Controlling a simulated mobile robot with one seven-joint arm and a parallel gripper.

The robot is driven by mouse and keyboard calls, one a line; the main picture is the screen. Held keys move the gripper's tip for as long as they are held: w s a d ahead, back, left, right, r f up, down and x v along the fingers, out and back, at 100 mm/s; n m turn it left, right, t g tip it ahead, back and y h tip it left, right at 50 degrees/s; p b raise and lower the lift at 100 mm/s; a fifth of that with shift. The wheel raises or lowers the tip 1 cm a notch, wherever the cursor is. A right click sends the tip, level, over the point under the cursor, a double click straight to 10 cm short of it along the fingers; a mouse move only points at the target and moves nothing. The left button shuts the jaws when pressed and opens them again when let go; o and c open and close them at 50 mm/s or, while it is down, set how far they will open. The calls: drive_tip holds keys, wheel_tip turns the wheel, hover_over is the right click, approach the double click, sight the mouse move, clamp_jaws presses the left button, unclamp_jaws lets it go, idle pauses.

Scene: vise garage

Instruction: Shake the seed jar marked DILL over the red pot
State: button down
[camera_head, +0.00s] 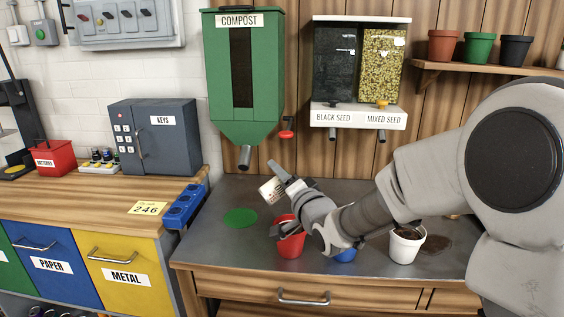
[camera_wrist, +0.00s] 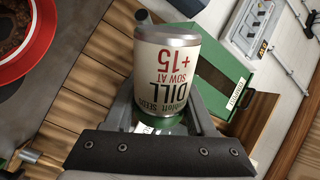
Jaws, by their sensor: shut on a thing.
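The seed jar marked DILL (camera_wrist: 166,72) is between the fingers of my gripper (camera_wrist: 160,118), with a white label, a grey metal end and some green at its other end. In the head view the jar (camera_head: 271,190) is tilted, held by my gripper (camera_head: 284,178) above and slightly left of the red pot (camera_head: 290,244). The red pot stands on the grey bench top, partly hidden by my arm. In the wrist view the red pot's rim (camera_wrist: 75,50) and brown soil (camera_wrist: 14,26) show at the upper left.
A blue pot (camera_head: 345,255) and a white pot (camera_head: 405,246) stand right of the red pot, the blue one mostly hidden by my arm. The green compost hopper (camera_head: 221,80) hangs above the bench. A green disc (camera_head: 240,217) lies left. A seed dispenser (camera_head: 358,117) hangs behind.

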drive_tip(key=m, duration=0.1)
drive_tip(key=f+m+p, duration=0.1)
drive_tip(key=m, duration=0.1)
drive_tip(key=f+m, duration=0.1)
drive_tip(key=m, duration=0.3)
drive_tip(key=f+m+p, duration=0.1)
drive_tip(key=m, duration=0.1)
drive_tip(key=shift+f, duration=0.15)
drive_tip(key=shift+a, duration=0.1)
idle(1.1)
wheel_tip(320, 180, up, 8)
drive_tip(key=d+n+b, duration=0.1)
drive_tip(key=n+b, duration=0.8)
drive_tip(key=n, duration=1)
drive_tip(key=shift+w+f, duration=0.15)
drive_tip(key=shift+w, duration=0.1)
